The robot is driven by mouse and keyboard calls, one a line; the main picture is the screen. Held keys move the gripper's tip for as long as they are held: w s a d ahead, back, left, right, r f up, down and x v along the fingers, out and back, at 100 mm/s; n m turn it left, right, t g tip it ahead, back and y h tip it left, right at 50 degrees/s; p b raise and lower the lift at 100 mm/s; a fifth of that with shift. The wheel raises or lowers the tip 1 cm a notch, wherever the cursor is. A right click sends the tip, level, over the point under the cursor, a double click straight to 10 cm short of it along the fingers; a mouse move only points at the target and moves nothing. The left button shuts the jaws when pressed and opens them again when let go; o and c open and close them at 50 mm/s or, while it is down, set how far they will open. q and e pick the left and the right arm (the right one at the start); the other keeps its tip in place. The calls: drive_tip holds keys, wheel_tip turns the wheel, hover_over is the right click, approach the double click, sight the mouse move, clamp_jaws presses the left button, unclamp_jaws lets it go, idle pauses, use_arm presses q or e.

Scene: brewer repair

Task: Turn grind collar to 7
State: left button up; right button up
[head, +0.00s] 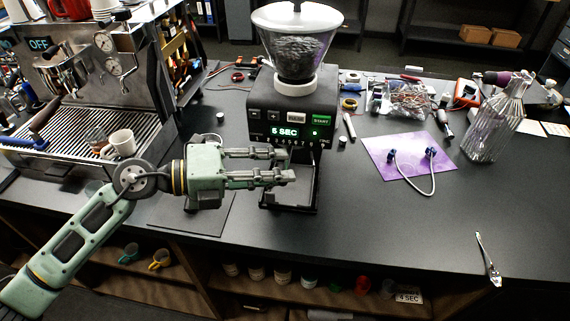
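The black grinder (262,93) stands at the back middle of the counter, with a clear hopper (297,45) of dark beans on top. A pale collar (296,84) sits between hopper and body; I cannot read any setting on it. The front display (285,132) reads "6 SEC", beside a green START button (321,121). A row of small marks below it is too small to read. My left gripper (287,165) is in front of the grinder's lower part, below the display and collar. Its two fingers are apart with nothing visible between them. My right gripper is not in view.
A purple mat (405,163) with a cable, a glass bottle (495,125) and loose parts lie right. A small metal tool (487,259) lies near the front right. The front right counter is mostly clear.

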use_arm(q)
drive_tip(key=shift+x, duration=1.15)
drive_tip(key=shift+c, duration=0.2)
drive_tip(key=c, duration=0.6)
clamp_jaws()
drive_tip(key=shift+f, duration=0.1)
